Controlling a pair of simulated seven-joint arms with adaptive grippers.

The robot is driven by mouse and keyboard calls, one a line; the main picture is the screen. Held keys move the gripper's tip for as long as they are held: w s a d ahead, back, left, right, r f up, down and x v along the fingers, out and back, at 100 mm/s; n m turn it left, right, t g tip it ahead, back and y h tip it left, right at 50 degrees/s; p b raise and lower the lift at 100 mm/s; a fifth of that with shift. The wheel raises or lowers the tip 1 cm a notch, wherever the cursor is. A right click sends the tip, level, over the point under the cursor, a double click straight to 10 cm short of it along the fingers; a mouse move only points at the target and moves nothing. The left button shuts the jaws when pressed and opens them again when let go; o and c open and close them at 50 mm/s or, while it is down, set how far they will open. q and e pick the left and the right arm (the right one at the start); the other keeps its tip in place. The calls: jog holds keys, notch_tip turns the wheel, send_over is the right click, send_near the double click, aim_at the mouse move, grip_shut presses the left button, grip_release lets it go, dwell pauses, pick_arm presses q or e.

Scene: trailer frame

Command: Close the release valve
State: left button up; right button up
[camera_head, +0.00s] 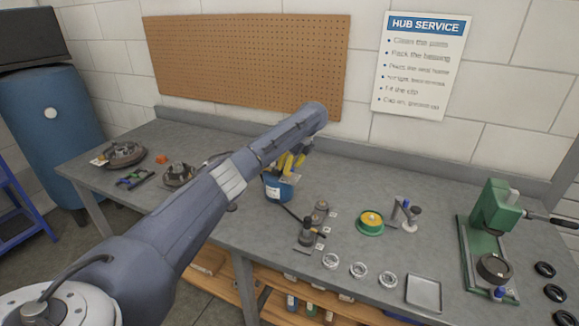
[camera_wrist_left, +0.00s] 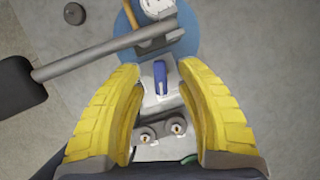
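A blue valve knob (camera_wrist_left: 160,78) sits on a light metal block in the left wrist view, presumably the release valve. It points up and down in that picture. My left gripper (camera_wrist_left: 162,90) has yellow fingers, open, one on each side of the block, with clear gaps to the knob. In the head view my left gripper (camera_head: 294,162) is above a blue round pump body (camera_head: 279,188) on the bench, and my arm partly hides it. The knob cannot be made out there. My right gripper is in neither view.
A pump handle (camera_wrist_left: 110,51) with a dark grip crosses above the knob, near a gauge (camera_wrist_left: 156,7). Two round fittings (camera_wrist_left: 162,130) sit below the knob. On the bench (camera_head: 222,228) are a green-rimmed dish (camera_head: 370,221), metal rings and a green press (camera_head: 494,215).

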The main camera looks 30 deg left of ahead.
pick_arm(q)
jog(key=shift+f, duration=0.1)
dwell(0.3)
grip_shut()
